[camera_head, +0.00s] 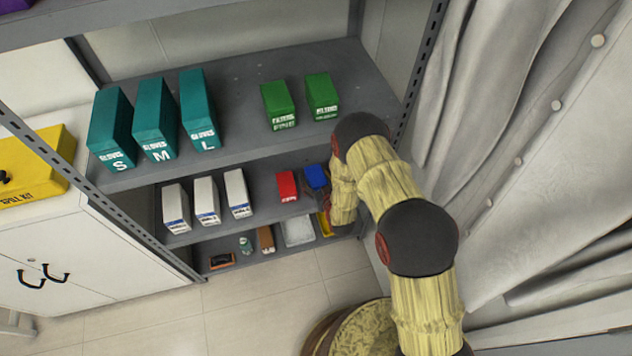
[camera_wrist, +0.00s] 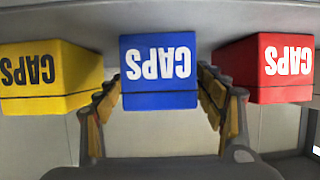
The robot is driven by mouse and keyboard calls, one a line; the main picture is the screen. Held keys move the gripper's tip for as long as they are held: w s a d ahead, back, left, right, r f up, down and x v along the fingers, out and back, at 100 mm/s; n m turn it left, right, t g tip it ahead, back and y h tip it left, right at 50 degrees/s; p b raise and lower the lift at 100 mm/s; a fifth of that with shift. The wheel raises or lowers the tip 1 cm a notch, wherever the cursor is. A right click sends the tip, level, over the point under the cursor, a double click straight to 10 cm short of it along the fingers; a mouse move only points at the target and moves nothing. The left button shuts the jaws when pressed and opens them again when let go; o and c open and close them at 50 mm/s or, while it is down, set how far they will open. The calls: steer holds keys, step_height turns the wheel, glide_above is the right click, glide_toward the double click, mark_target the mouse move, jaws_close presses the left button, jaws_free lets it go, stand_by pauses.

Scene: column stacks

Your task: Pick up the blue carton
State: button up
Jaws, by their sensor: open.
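The blue carton (camera_wrist: 158,72), marked CAPS, is in the middle of the wrist view, with its lettering upside down. In the head view the blue carton (camera_head: 315,177) sits on the middle shelf, partly hidden by my arm. My gripper (camera_wrist: 160,88) is open, with one finger at each side of the blue carton's front end. I cannot tell whether either finger touches it. In the head view my gripper is mostly hidden behind my arm.
A red carton (camera_wrist: 265,68) and a yellow carton (camera_wrist: 45,77) flank the blue one, close to my fingers. White boxes (camera_head: 206,200) stand farther left on that shelf. Teal glove boxes (camera_head: 155,120) and green boxes (camera_head: 279,104) stand above. A grey curtain (camera_head: 540,130) hangs at right.

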steer(key=c, duration=0.3)
steer(key=c, duration=1)
